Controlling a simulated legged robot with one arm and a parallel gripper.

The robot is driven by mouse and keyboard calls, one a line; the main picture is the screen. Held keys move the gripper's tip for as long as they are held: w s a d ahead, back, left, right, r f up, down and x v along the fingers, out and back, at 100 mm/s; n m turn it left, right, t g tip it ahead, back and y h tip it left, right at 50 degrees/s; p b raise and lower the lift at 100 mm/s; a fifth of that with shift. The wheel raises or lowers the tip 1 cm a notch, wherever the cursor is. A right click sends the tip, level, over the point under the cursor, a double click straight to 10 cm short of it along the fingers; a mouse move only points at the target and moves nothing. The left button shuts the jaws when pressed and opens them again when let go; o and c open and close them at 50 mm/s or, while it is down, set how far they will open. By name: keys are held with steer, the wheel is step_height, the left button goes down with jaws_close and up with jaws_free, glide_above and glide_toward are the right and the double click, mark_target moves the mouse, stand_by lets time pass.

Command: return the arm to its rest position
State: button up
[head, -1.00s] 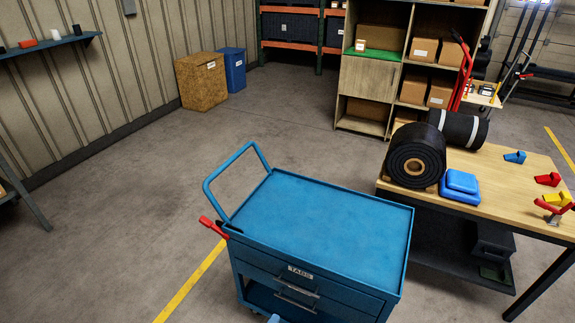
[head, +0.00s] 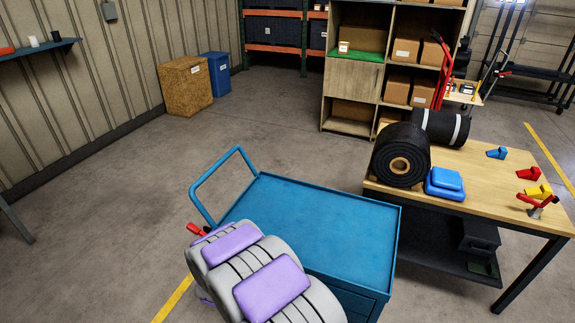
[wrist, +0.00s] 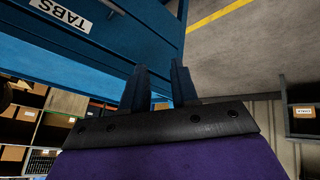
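My gripper (wrist: 159,82) shows in the wrist view with its two dark fingers apart and nothing between them. It is open. In the wrist view, the front of the blue cart (wrist: 110,52) lies beyond the fingers, with its TABS label (wrist: 60,13) at the upper left. The picture there appears upside down. In the head view, my grey and purple arm (head: 262,275) is folded at the bottom, in front of the blue cart (head: 325,230). The gripper itself is hidden in the head view.
The cart's top is empty. To the right, a wooden workbench (head: 480,165) holds black rolls (head: 402,155), a blue case (head: 445,184) and small coloured clamps. A shelf with boxes (head: 352,75) stands behind. Open floor (head: 120,175) lies to the left.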

steer(key=s+d+r+m+g+y, duration=0.15)
steer(key=s+d+r, duration=0.3)
steer(key=r, duration=0.55)
steer(key=s+d+r+m+g+y, duration=0.1)
steer(key=s+d+r+g, duration=0.25)
steer(key=d+r, duration=0.4)
steer(key=s+d+r+m+g+h, duration=0.1)
steer(key=s+d+r, duration=0.3)
steer(key=s, duration=0.5)
steer(key=s+d+r+m+g+h, duration=0.1)
steer(key=s+d+r, duration=0.2)
steer(key=s+d, duration=0.5)
steer(key=s+d+r+m+g+h, duration=0.1)
steer(key=s+d+r, duration=0.3)
steer(key=s, duration=0.6)
steer(key=shift+d+r+m+g, duration=0.3)
steer(key=shift+d+m, duration=0.25)
steer(key=shift+d, duration=0.6)
